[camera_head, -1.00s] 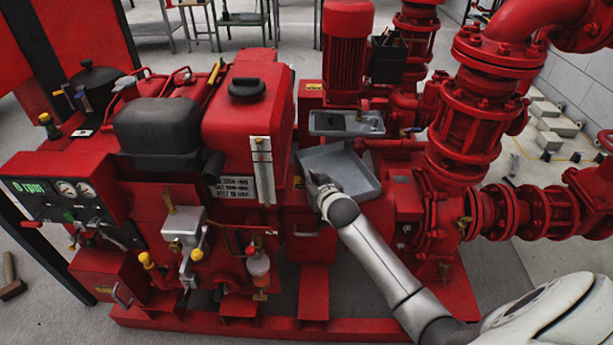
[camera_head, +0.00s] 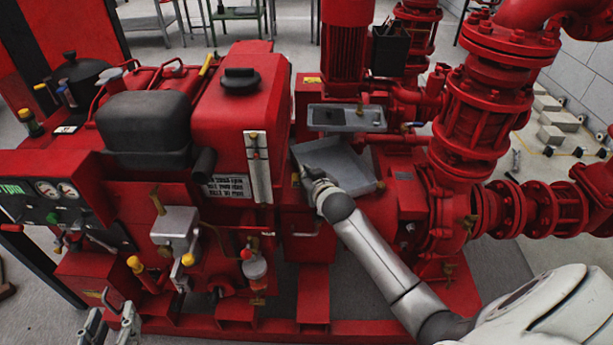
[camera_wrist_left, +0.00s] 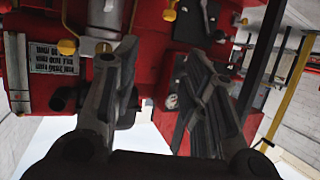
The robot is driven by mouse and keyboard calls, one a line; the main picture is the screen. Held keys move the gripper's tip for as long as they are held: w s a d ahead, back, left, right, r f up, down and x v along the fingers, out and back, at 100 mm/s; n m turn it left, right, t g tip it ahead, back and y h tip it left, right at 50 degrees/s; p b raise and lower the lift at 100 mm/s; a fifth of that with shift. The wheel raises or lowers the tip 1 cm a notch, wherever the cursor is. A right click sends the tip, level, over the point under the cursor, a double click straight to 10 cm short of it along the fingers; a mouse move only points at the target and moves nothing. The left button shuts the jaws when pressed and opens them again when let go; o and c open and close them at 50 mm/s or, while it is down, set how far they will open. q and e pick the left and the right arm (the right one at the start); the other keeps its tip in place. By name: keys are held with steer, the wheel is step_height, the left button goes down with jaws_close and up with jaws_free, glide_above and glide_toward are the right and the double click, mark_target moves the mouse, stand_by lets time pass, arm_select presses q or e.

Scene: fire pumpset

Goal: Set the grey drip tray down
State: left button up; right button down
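The grey drip tray (camera_head: 340,158) is a shallow open pan in the middle of the head view, in front of the red pump body. My right gripper (camera_head: 312,180) is at its near left edge and looks shut on it, though the fingertips are partly hidden. The tray looks slightly tilted; I cannot tell whether it touches anything beneath. My left gripper (camera_head: 111,322) is at the bottom left of the head view, empty, its fingers apart. Its open fingers also show in the left wrist view (camera_wrist_left: 153,60).
A second grey tray (camera_head: 347,118) with small items lies just behind. A red tank (camera_head: 238,115) stands to the left and a flanged red pipe (camera_head: 482,115) to the right. A black holder (camera_head: 390,48) is behind.

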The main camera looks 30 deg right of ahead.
steer(key=c, duration=2.1)
jaws_free()
steer(key=shift+f, duration=0.1)
steer(key=o, duration=0.5)
steer(key=shift+c, duration=0.2)
